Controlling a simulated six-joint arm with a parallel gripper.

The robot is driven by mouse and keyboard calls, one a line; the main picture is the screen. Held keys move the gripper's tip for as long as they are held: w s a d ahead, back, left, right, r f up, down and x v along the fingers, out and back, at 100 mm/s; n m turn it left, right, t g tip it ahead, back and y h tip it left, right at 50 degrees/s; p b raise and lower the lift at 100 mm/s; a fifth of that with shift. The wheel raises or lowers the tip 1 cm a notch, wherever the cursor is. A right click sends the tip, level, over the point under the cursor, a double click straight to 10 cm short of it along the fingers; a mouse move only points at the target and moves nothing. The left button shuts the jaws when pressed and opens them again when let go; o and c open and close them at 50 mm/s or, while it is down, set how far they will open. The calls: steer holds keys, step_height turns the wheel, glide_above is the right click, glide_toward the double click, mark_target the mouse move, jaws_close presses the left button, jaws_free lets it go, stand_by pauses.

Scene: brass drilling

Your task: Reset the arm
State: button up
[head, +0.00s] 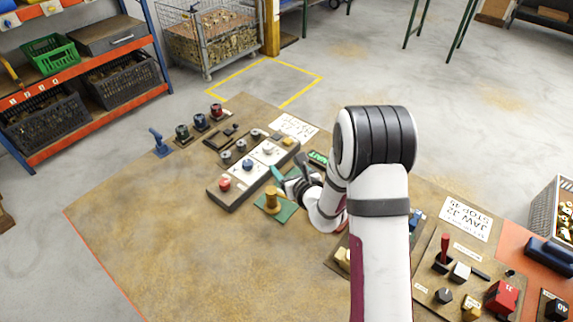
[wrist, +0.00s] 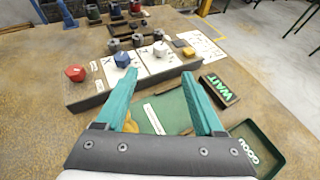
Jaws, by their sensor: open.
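My gripper (wrist: 159,76) is open, with its two teal fingers spread wide and nothing held between the tips. In the head view my gripper (head: 287,173) is low over the bench, just behind a brass piece (head: 271,198) standing on a green mat (head: 285,212). In the wrist view the brass piece (wrist: 128,122) is partly hidden behind the left finger, close to the gripper body. The green mat (wrist: 175,112) lies below the fingers. My arm hides part of the bench in the head view.
A grey panel with red (head: 225,183), blue and white knobs stands beyond the mat. A WAIT block (wrist: 220,90) and a green GOOD tray (wrist: 262,150) are at the right. Another control board (head: 428,285) is at the front right. The bench's left half is clear.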

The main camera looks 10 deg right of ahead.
steer(key=s+a+r+n+g+y, duration=0.7)
steer(key=s+a+r+n+y, duration=0.2)
steer(key=s+a+r+n, duration=0.55)
steer(key=s+d+n+g+h, duration=0.25)
steer(key=s+n+g, duration=0.45)
steer(key=s, duration=0.9)
steer(key=s+d+f+n+h, duration=0.3)
steer(key=s+d+n+h, duration=0.3)
steer(key=d, duration=0.6)
steer(key=s+h, duration=0.2)
steer(key=shift+s+f+t, duration=0.2)
steer(key=shift+s+t, duration=0.1)
steer(key=shift+s, duration=0.05)
